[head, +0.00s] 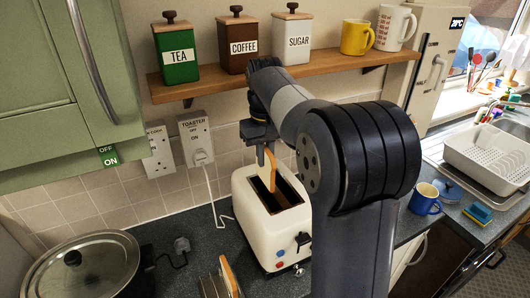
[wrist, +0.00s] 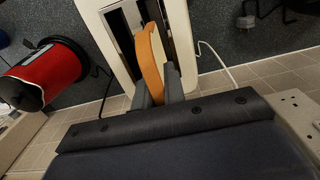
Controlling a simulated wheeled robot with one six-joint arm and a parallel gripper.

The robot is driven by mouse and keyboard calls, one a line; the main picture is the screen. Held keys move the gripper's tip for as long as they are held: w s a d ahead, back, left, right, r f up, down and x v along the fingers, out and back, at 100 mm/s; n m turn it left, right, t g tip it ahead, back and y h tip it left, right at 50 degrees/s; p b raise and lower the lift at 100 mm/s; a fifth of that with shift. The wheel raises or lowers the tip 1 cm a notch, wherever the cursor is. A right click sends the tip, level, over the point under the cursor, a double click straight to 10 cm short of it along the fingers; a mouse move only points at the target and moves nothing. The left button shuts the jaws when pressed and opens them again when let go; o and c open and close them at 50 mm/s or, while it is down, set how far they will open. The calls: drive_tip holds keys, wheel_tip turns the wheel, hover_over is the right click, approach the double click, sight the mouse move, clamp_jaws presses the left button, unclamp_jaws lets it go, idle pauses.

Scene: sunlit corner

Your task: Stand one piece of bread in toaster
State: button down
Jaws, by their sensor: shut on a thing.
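The cream toaster (head: 272,235) stands on the dark counter with its slots facing up; it also shows in the wrist view (wrist: 178,22). My gripper (head: 264,157) is over the far end of the toaster. It is shut on a piece of bread (wrist: 150,60), brown-crusted and held on edge between the two fingers. In the head view a thin edge of this bread (head: 272,168) shows at the slots. I cannot tell how far its lower edge is inside a slot. Another piece of bread (head: 230,277) stands in a rack at the bottom of the head view.
A lidded pan (head: 82,268) is at lower left. A shelf (head: 215,87) with canisters and mugs runs above. A blue mug (head: 424,198) and a dish rack (head: 490,155) are at right. A red container (wrist: 45,75) shows in the wrist view.

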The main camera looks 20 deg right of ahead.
sight(265, 180)
drive_tip(key=shift+f+b, duration=2.5)
drive_tip(key=shift+f, duration=1.8)
drive_tip(key=c, duration=1.4)
unclamp_jaws()
wheel_tip(265, 180, up, 11)
drive_tip(key=shift+f, duration=0.1)
